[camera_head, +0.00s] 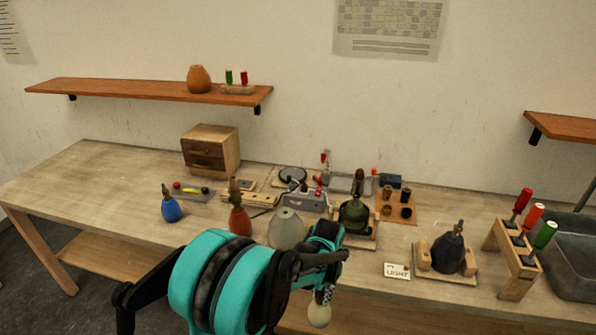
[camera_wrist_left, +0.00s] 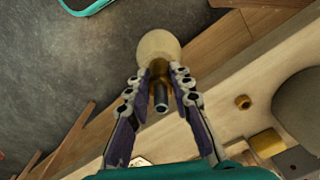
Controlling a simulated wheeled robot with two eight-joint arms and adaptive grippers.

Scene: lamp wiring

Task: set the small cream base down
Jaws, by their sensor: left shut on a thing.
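The small cream base (camera_head: 319,314) hangs below my left gripper (camera_head: 325,290), low in the head view and in front of the bench's front edge. In the left wrist view the rounded cream base (camera_wrist_left: 158,47) has a brass collar and a short dark tube facing the camera. My left gripper (camera_wrist_left: 159,78) is shut on it, with one finger on each side of the collar. Dark floor and wooden bench parts lie behind it there, so it is held clear of any surface. My right gripper is out of view.
The bench (camera_head: 105,170) holds a blue lamp body (camera_head: 170,208), a red one (camera_head: 238,220), a grey one (camera_head: 286,230), a green one (camera_head: 354,215) and a dark one (camera_head: 448,252). A card (camera_head: 397,271) and screwdriver rack (camera_head: 515,262) stand right. Bare wood shows at far left.

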